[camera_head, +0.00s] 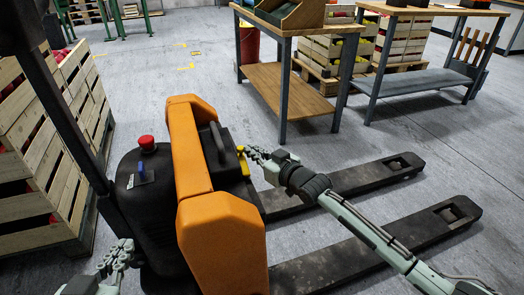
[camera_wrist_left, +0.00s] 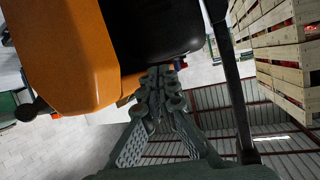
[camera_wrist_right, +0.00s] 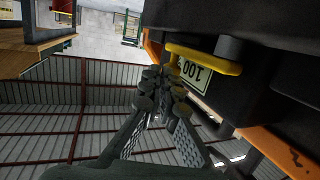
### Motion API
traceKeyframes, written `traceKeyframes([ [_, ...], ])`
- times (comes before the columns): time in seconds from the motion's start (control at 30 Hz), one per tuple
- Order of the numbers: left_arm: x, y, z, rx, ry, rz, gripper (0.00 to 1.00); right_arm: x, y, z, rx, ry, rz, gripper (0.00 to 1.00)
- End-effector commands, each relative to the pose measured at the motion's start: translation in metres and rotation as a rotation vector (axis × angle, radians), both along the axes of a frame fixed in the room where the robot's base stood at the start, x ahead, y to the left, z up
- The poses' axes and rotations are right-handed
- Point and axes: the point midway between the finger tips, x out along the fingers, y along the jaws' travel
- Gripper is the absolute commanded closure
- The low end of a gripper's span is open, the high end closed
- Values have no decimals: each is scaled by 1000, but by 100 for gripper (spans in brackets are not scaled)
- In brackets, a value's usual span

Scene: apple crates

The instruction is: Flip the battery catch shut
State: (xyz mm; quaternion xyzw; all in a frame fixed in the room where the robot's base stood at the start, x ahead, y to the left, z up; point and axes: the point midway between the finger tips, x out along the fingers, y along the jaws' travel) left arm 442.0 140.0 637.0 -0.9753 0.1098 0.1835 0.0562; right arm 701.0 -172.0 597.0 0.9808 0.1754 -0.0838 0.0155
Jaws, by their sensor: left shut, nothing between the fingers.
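The battery catch is a yellow lever (camera_head: 243,161) on the side of the orange and black pallet truck (camera_head: 188,150). In the right wrist view the catch (camera_wrist_right: 205,58) is a yellow bar across the dark battery side, beside a label reading 100. My right gripper (camera_head: 250,152) is at the catch, and its fingertips (camera_wrist_right: 168,84) are together near the bar's left end. I cannot tell whether they touch it. My left gripper (camera_head: 118,255) is shut and empty beside the truck's black body, and it also shows in the left wrist view (camera_wrist_left: 160,88).
A red button (camera_head: 147,143) tops the truck's black housing. Dark forks (camera_head: 350,180) extend right along the floor. A slatted apple crate (camera_head: 50,150) stands close on the left. Workbenches (camera_head: 290,85) stand at the back. Open floor lies between.

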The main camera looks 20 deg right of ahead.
Motion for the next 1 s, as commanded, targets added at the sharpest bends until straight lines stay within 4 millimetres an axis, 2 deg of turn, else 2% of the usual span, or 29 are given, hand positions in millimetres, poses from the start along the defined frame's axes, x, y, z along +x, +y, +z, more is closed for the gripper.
traceKeyframes([
  [0.1, -8, 14, -16, 39, 93, 24, 100, 2, 1, 2, 0, -1, -1, 100],
  [0.3, -17, 28, -34, 73, 184, 49, 100, 3, 4, 1, 1, 0, 0, 100],
  [1.0, -22, 33, -40, 88, 227, 60, 100, 2, 4, 1, 0, 0, 0, 100],
])
